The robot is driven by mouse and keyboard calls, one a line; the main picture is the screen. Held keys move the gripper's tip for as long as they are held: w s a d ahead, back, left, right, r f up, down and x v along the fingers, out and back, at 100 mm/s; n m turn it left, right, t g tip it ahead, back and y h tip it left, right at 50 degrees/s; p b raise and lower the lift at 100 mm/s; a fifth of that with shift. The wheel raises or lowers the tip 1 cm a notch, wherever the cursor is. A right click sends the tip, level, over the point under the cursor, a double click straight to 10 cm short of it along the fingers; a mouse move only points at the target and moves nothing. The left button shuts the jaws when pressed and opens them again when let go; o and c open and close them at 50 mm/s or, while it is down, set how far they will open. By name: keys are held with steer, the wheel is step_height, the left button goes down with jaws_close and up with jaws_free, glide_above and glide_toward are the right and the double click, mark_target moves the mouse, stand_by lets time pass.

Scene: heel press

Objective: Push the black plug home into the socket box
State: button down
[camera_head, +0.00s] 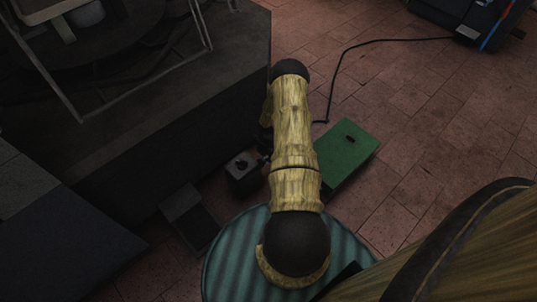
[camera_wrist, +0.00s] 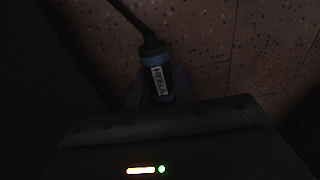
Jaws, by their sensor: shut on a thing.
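The black plug (camera_wrist: 152,62), with blue bands and a pale label, shows in the wrist view. A dark cable runs from its far end toward the upper left. My gripper (camera_wrist: 157,95) is very dark there; its faint grey fingers are closed around the plug's near part. In the head view my arm hides the gripper and the plug. A small black box (camera_head: 243,168) with a pale spot on top stands left of my arm; it may be the socket box, but I cannot tell. No meeting of plug and socket is visible.
A green box (camera_head: 345,152) with a small black piece on top lies right of my arm. A black cable (camera_head: 345,65) curves across the tiles from a dark machine (camera_head: 467,22). A large dark block (camera_head: 190,110) stands left. Tiled floor at right is clear.

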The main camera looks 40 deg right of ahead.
mark_target(267, 156)
steer(key=shift+a, duration=0.2)
steer(key=c, duration=1.1)
jaws_free()
steer(key=shift+o, duration=0.2)
step_height(267, 156, up, 17)
steer(key=p, duration=0.8)
steer(key=shift+r, duration=0.2)
